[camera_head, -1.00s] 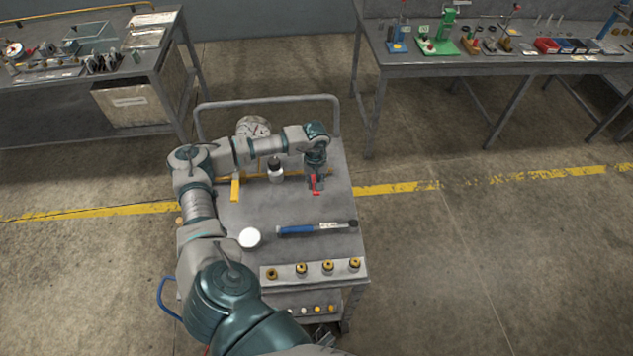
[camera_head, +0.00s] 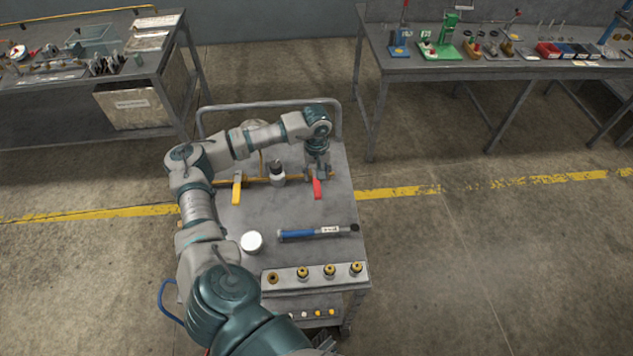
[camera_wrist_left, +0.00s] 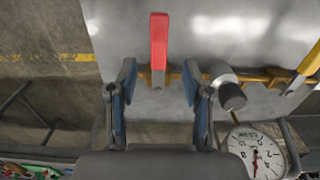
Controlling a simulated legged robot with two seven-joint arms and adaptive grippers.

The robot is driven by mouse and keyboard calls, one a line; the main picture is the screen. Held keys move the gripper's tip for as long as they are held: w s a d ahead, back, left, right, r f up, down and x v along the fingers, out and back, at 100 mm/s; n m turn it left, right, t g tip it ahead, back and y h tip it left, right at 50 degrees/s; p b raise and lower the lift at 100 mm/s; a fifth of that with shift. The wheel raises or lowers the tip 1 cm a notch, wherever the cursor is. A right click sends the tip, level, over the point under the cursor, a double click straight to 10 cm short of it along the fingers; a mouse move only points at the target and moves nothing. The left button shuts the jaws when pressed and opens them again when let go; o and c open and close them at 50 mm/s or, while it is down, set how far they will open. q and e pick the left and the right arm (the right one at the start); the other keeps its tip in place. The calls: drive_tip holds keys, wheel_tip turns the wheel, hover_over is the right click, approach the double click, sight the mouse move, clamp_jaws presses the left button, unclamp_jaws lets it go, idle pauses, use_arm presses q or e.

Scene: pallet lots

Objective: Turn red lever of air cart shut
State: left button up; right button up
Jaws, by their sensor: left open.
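The red lever (camera_head: 317,188) is on the brass-coloured pipe (camera_head: 283,180) across the air cart's top (camera_head: 290,212). Its handle points toward the near side, about square to the pipe. In the wrist view, the red lever (camera_wrist_left: 159,40) stands out from the pipe (camera_wrist_left: 228,76) between the fingertips' directions. My left gripper (camera_head: 320,174) is over the pipe at the lever's base; the wrist view shows its blue-padded fingers (camera_wrist_left: 159,82) open, one on each side of the lever's lower end, with visible gaps. My right gripper is not in view.
A yellow lever (camera_head: 237,190) and a grey-and-black fitting (camera_head: 277,174) sit left along the pipe. A gauge (camera_wrist_left: 259,152) is close by in the wrist view. A white lid (camera_head: 252,242), blue tool (camera_head: 315,232) and block with brass fittings (camera_head: 315,277) are nearer.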

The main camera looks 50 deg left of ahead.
sight(316, 187)
use_arm(q)
wheel_tip(316, 187, up, 6)
drive_tip(key=shift+a+f, duration=0.1)
drive_tip(key=shift+f, duration=0.15)
drive_tip(key=shift+f, duration=0.1)
idle(0.4)
